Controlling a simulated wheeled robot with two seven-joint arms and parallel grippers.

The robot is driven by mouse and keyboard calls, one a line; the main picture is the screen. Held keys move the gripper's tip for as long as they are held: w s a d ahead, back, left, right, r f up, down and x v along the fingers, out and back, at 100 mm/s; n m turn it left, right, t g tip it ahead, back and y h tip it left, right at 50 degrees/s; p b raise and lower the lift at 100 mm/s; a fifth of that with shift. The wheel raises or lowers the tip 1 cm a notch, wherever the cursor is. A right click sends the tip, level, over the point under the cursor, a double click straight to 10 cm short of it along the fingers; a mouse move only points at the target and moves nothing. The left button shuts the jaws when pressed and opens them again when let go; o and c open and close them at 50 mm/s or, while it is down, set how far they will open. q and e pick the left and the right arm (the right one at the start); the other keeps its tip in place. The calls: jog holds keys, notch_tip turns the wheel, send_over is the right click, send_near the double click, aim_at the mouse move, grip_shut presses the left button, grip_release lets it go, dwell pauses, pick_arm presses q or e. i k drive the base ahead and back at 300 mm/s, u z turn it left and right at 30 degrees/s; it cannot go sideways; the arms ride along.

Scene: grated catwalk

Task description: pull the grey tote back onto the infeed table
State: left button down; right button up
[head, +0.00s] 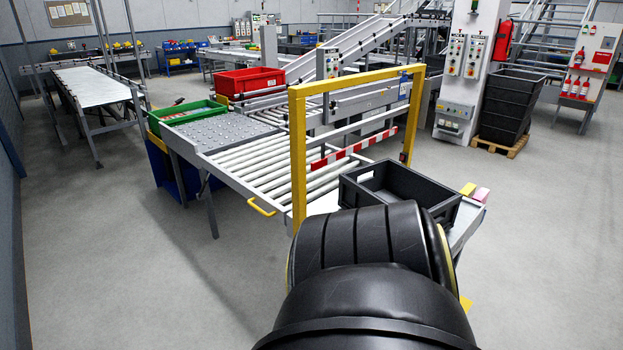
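The dark grey tote (352,195) is open-topped and sits just in front of the yellow gate frame, at the right end of the roller line. Its inside looks empty where I can see it. A pale table surface (468,216), probably the infeed table, shows beside and under the tote's right side. A large black arm part of mine covers the tote's near side and most of that table. I cannot tell whether the tote hangs over an edge. Neither gripper shows, so contact with the tote cannot be seen.
The yellow gate frame (298,150) stands over the roller conveyor (265,165), with a red-and-white bar (350,149) across it. Yellow and pink blocks (481,195) lie right of the tote. Black crates (508,105) stand on a pallet behind. Floor at left and right is clear.

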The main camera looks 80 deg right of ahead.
aim_at(400, 182)
jog(key=z, duration=3.55)
jog(key=i, duration=0.15)
